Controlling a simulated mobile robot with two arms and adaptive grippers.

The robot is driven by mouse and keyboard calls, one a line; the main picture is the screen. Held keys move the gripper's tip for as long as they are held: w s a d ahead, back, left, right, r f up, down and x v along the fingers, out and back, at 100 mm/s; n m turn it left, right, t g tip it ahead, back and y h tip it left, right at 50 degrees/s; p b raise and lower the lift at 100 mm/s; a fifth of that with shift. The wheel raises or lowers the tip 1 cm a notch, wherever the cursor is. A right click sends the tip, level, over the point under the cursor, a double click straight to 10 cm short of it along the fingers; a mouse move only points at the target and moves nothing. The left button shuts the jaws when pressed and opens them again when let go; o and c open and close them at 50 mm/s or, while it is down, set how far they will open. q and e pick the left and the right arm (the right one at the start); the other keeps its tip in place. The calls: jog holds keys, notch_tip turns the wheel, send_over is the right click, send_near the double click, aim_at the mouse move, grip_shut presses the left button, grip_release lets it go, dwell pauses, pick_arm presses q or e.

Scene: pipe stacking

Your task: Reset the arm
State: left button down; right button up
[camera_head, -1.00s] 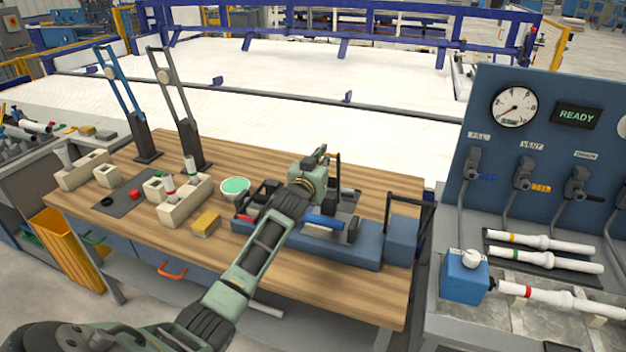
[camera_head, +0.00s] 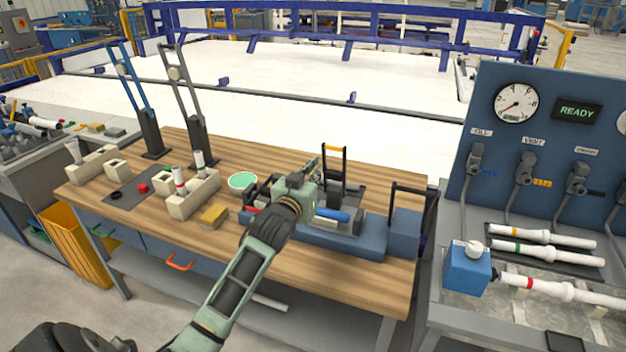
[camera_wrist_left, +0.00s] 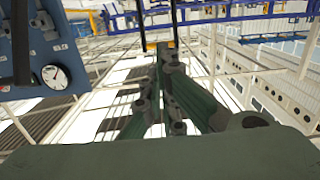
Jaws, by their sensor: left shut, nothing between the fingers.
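My left arm reaches in from the bottom left of the head view. Its green-grey left gripper (camera_head: 312,172) is over the blue fixture (camera_head: 355,242) on the wooden workbench (camera_head: 330,278). It hides part of the fixture, and I cannot tell how high above it the gripper is. In the left wrist view the green fingers (camera_wrist_left: 166,58) come together at the tips, with nothing between them. My right gripper is not in view.
Blocks holding white pipes (camera_head: 192,196), a yellow block (camera_head: 213,216) and a green-topped round dish (camera_head: 242,181) stand left of the gripper. Two tall lever stands (camera_head: 198,140) rise behind. A gauge panel (camera_head: 545,140) and banded white pipes (camera_head: 545,253) are at the right.

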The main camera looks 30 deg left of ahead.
pick_arm(q)
jog(key=shift+s+f, duration=0.1)
jog(key=shift+s, duration=0.35)
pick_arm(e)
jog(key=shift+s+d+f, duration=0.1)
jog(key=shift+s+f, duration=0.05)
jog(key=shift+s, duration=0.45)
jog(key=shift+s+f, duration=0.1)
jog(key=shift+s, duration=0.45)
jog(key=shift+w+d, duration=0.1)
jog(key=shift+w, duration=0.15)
